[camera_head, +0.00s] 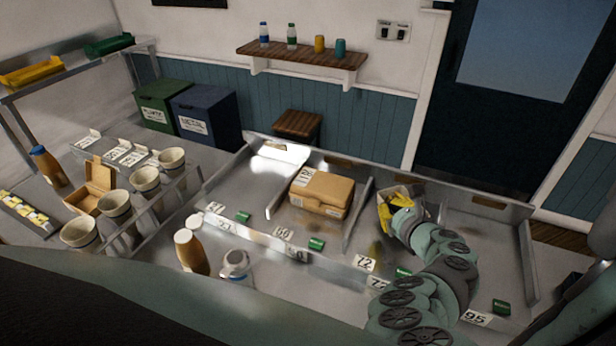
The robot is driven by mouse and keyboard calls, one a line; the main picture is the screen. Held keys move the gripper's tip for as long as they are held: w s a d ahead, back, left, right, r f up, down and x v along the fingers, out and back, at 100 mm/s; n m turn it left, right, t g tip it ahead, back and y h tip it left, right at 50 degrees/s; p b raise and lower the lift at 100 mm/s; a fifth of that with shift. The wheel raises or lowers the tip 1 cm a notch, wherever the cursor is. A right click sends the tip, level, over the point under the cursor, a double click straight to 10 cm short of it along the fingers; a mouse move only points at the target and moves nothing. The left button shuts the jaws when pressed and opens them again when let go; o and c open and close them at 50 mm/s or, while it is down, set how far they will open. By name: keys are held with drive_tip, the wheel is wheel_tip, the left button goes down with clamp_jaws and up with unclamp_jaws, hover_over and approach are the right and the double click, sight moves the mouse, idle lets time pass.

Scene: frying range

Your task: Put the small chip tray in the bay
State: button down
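My gripper (393,213) is at the end of my pale green arm, low in the metal bay right of the middle divider. A small cream and yellow item (385,208) is at the gripper and may be the small chip tray. The arm hides part of it. I cannot tell whether the fingers are closed on it or whether it touches the bay floor. The metal counter is split into bays by dividers (358,214). The left bay (248,182) looks empty. A brown carton (322,190) with a label lies in the middle bay.
Number cards and green tags (316,243) line the bays' front edge. Several cups (145,180), an open brown box (95,184) and a brown bottle (46,165) are at left. The right bay floor (475,235) looks clear.

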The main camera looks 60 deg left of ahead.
wheel_tip(320, 180, down, 4)
drive_tip(key=b, duration=0.3)
drive_tip(key=shift+s+d+r, duration=0.1)
drive_tip(key=shift+d, duration=0.05)
drive_tip(key=shift+r, duration=0.15)
drive_tip(key=c, duration=1.7)
unclamp_jaws()
drive_tip(key=o, duration=0.6)
drive_tip(key=shift+c, duration=0.2)
drive_tip(key=shift+d+r, duration=0.15)
drive_tip(key=shift+d, duration=0.15)
drive_tip(key=shift+b+v, duration=1.35)
drive_tip(key=shift+v, duration=4.3)
drive_tip(key=shift+s+d, duration=0.1)
